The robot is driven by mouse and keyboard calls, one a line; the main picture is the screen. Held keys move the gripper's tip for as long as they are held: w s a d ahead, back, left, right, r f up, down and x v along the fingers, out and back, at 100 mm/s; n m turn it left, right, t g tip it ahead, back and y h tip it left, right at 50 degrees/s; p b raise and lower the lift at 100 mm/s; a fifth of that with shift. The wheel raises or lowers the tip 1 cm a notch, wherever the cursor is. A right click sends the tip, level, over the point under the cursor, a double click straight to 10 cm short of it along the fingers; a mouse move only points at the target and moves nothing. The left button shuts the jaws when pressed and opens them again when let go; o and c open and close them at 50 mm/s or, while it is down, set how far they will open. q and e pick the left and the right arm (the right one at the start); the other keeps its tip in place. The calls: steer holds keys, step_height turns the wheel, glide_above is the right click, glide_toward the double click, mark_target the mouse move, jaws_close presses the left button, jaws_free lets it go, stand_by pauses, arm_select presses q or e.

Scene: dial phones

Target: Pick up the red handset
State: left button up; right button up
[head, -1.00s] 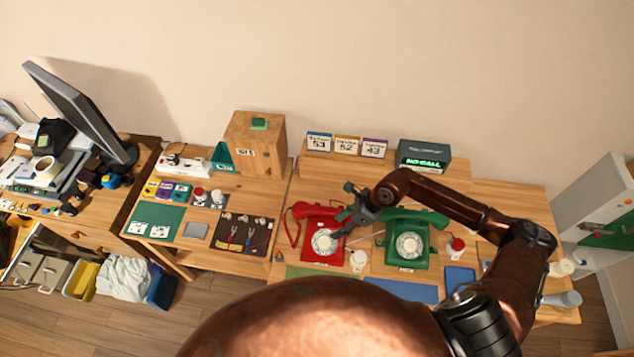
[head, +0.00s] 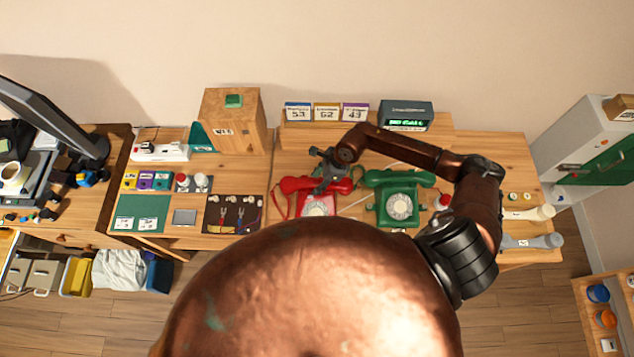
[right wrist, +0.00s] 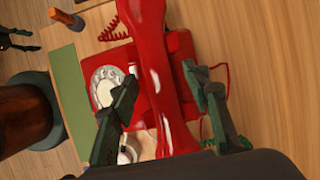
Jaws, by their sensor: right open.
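The red handset (head: 297,184) lies across the top of the red dial phone (head: 318,207) on the wooden table. In the right wrist view the red handset (right wrist: 158,70) runs between the two fingers of my right gripper (right wrist: 160,98), with one finger on each side. The right gripper (head: 326,172) is open and sits at the middle of the handset in the head view. The phone's white dial (right wrist: 107,85) shows beside the left finger in the wrist view. I cannot tell whether the fingers touch the handset.
A green dial phone (head: 398,199) stands just right of the red one. Behind are number cards (head: 326,112) and a display box (head: 406,115). A dark tool mat (head: 233,213) and a wooden box (head: 233,120) lie to the left. My own body hides the table front.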

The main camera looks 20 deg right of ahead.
steer(key=shift+f, duration=0.35)
jaws_close()
stand_by(0.3)
